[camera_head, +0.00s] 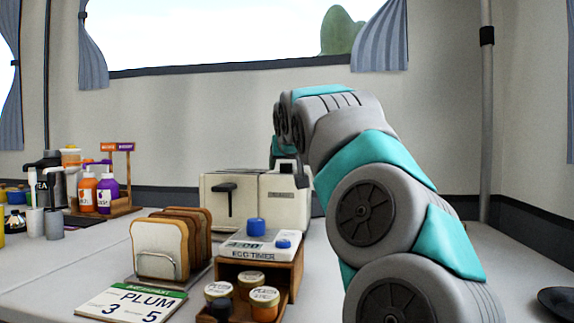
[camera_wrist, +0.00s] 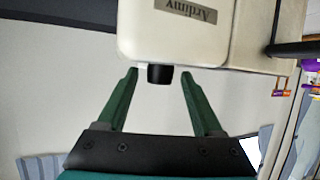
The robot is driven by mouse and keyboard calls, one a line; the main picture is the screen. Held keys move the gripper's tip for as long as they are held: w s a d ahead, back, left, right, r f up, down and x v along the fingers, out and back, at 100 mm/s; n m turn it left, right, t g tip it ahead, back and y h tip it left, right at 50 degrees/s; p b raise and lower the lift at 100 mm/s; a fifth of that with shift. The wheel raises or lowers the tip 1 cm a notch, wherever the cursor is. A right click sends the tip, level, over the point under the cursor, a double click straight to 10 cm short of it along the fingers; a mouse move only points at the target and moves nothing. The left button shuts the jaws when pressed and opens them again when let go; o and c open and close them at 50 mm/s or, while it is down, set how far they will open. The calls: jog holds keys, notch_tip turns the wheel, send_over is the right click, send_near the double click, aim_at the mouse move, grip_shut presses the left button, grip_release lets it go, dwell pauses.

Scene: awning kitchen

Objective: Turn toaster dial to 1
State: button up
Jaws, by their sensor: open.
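The cream toaster (camera_head: 260,205) stands on the counter behind the egg timer, with a black lever (camera_head: 225,188) on its face. In the wrist view the toaster (camera_wrist: 190,45) appears at the top with a dark name plate. A small black dial (camera_wrist: 160,75) sticks out from its edge there. My gripper (camera_wrist: 159,88) is open, its two green fingers on either side of the dial with a gap on each side. The dial's number markings cannot be read. In the head view my arm hides most of the gripper, and I cannot make out the dial.
A toast rack (camera_head: 160,250) with bread slices and a wooden box with the egg timer (camera_head: 250,247) and jars (camera_head: 265,300) stand before the toaster. Bottles (camera_head: 107,193) stand at the left. The counter right of my arm is mostly clear; a dark dish (camera_head: 558,301) sits there.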

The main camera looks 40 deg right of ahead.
jog(key=shift+c, duration=0.2)
grip_shut()
dwell(0.3)
jog(key=shift+s+d+r+n+t+y+p, duration=0.15)
jog(key=shift+r+n+t+y+p, duration=0.3)
jog(key=shift+p, duration=0.8)
jog(key=n+t+y+p, duration=0.1)
jog(key=n+y+p, duration=0.1)
jog(key=p, duration=0.3)
jog(key=shift+d+n+y, duration=0.1)
jog(key=shift+n+y, duration=0.25)
jog(key=shift+y, duration=0.3)
jog(key=shift+d+n+y+p, duration=0.1)
jog(key=shift+n+y+p, duration=0.55)
jog(key=shift+p, duration=0.45)
jog(key=shift+f+n+y+p, duration=0.35)
jog(key=shift+f, duration=0.1)
